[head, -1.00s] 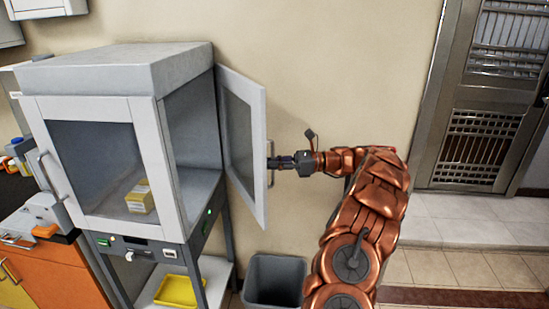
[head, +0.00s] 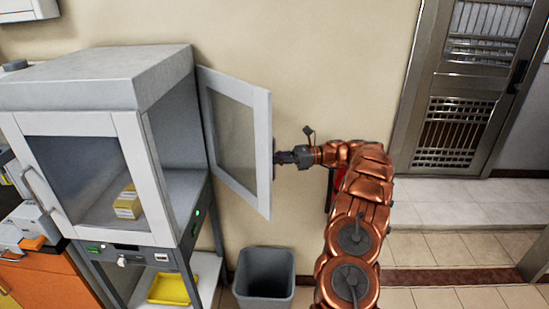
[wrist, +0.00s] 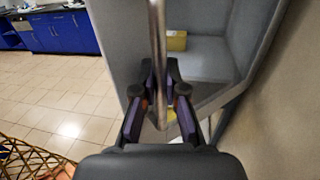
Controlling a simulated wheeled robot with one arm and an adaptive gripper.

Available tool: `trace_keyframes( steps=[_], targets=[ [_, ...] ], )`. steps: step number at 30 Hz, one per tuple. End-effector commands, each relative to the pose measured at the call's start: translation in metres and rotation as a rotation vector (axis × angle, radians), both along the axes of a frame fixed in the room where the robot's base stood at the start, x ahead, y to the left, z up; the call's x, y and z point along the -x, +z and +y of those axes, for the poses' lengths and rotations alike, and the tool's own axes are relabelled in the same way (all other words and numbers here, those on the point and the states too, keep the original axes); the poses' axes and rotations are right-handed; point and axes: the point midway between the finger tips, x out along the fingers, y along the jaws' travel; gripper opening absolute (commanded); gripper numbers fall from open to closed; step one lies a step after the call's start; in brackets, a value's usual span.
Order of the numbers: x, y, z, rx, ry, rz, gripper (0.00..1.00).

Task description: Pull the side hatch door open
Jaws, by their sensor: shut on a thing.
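The side hatch door (head: 238,140) is a white frame with a grey pane, standing swung out from the right side of the grey cabinet (head: 120,75). My gripper (head: 280,157) is at the door's outer edge, on the handle side. In the wrist view, my gripper (wrist: 160,95) is shut on the vertical metal door handle (wrist: 157,35), which runs between the two fingers. The cabinet's side opening (head: 180,135) is uncovered. A yellow box (head: 128,203) sits inside on the cabinet floor and also shows in the wrist view (wrist: 176,41). The handle is mostly hidden in the head view.
A grey bin (head: 264,275) stands on the floor below the door. A yellow tray (head: 170,289) lies on the cabinet's lower shelf. The wall is close behind the door. Open floor lies to the right, before a metal door (head: 465,90).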

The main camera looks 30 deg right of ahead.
Motion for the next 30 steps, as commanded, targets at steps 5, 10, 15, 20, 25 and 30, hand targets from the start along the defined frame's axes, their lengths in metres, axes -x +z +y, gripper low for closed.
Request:
trace_keyframes(
  steps=[5,10,15,20,25,30],
  targets=[
    [-0.0002,0.0008,-0.0002,-0.002,0.0,-0.001,0.0],
    [-0.0001,0.0009,-0.0002,-0.002,0.0,-0.001,0.0],
    [0.0,0.0007,-0.0003,-0.002,0.0,-0.001,0.26],
    [0.0,0.0004,-0.0003,-0.002,0.0,-0.001,0.37],
    [0.0001,0.0004,-0.0003,-0.001,0.0,0.0,0.37],
    [0.0009,0.0001,-0.0024,-0.001,-0.001,0.0,0.37]
  ],
)
